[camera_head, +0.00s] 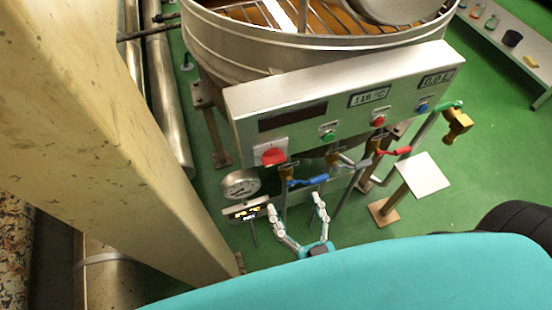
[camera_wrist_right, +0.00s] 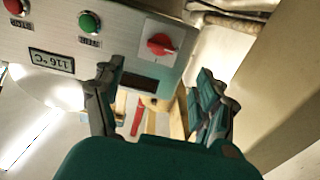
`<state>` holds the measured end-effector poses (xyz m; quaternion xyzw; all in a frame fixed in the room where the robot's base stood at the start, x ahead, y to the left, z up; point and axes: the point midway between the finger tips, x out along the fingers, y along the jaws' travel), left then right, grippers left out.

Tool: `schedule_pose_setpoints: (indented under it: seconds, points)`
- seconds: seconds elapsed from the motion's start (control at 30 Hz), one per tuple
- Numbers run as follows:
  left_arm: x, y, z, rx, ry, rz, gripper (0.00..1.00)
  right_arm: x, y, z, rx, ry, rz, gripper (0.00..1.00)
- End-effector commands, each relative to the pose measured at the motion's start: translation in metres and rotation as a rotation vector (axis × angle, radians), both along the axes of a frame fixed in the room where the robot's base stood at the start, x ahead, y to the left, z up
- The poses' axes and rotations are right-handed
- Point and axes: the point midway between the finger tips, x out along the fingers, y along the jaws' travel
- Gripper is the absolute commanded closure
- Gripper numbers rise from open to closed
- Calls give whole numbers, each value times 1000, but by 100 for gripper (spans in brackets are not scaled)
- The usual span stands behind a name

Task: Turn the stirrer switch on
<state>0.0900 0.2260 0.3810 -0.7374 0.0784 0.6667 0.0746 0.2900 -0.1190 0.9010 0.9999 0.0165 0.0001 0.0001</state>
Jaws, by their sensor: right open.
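A red rotary switch (camera_head: 272,156) on a white plate sits at the left end of the kettle's metal control panel (camera_head: 300,99). In the right wrist view the switch (camera_wrist_right: 161,45) shows beyond and between the finger tips. A green button (camera_head: 328,135), a red button (camera_head: 379,120) and a blue button (camera_head: 422,107) are on the same panel; their labels are too small to read. My right gripper (camera_head: 296,207) is open and empty, below the panel in the head view; it also shows in the right wrist view (camera_wrist_right: 157,76). My left gripper is not in view.
Valves with blue (camera_head: 308,181), red (camera_head: 395,152) and green handles hang below the panel. A thick beige post (camera_head: 110,130) fills the left.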

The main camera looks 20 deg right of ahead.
Motion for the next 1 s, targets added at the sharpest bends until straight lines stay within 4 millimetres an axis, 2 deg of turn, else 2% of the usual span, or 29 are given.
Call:
schedule_pose_setpoints:
  seconds: [0.03, 0.3, 0.5, 0.7, 0.97, 1.0]
  points:
    - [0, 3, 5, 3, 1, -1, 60, 13, 0, 4, 1, -6, -3, 27]
    - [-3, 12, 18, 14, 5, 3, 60, 71, 2, 3, 0, -4, -1, 27]
    - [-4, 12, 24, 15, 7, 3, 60, 102, 3, 2, 0, -2, -1, 27]
    - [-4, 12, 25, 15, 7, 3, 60, 116, 4, 1, 0, -1, 1, 27]
    - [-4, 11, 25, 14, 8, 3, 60, 117, 4, 0, 0, 0, 1, 27]
    - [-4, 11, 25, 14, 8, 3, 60, 117, 4, 0, 0, 0, 1, 30]
